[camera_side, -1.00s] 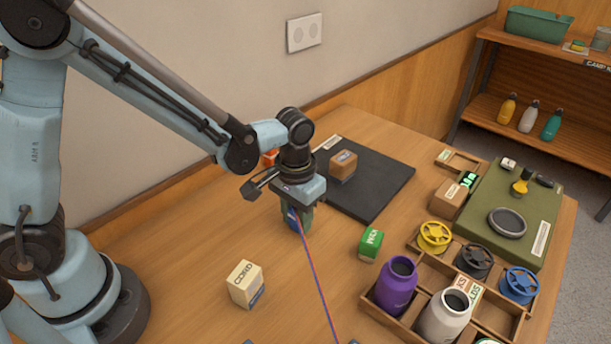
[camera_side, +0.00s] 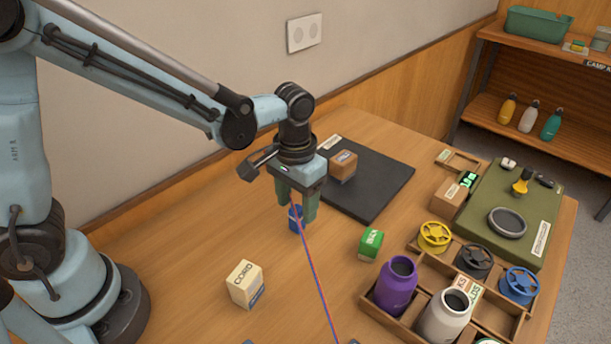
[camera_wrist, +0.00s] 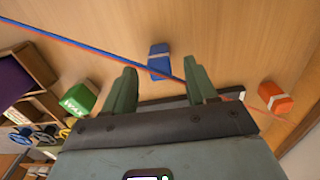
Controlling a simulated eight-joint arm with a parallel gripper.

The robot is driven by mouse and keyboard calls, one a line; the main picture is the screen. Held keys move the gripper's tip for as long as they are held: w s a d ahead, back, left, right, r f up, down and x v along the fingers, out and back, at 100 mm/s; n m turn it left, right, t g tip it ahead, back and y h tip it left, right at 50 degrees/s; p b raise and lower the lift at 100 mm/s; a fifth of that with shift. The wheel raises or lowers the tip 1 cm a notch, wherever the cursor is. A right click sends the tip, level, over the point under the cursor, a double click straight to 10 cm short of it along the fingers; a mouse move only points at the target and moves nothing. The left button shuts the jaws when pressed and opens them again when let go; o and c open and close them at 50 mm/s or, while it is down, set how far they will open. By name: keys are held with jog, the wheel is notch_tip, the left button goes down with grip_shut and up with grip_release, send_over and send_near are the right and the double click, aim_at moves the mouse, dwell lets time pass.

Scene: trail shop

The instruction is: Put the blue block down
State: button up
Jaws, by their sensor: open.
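The blue block (camera_side: 295,218) rests on the wooden table, partly hidden by a finger in the side view. In the wrist view the blue block (camera_wrist: 159,60) lies beyond the fingertips, between their lines, with a red and blue cord passing across its lower part in the picture. My gripper (camera_side: 297,217) is open, fingers pointing down, raised above the table by the block. In the wrist view my gripper (camera_wrist: 161,80) shows its two green fingers spread apart with nothing between them.
A green block (camera_side: 371,244) stands to the right, a cream cord box (camera_side: 245,284) in front. A dark mat (camera_side: 381,197) bears a brown box (camera_side: 343,164). A wooden tray (camera_side: 411,335) holds bottles and spools. An orange block (camera_wrist: 274,98) lies to the right in the wrist view.

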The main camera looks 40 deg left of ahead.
aim_at(296, 209)
notch_tip(296, 209, up, 8)
jog(key=s+a+r+t, duration=0.1)
jog(key=s+a+t, duration=0.5)
jog(key=a, duration=0.4)
jog(key=shift+s+r+t, duration=0.15)
jog(key=shift+s+t, duration=0.15)
jog(key=shift+t, duration=0.3)
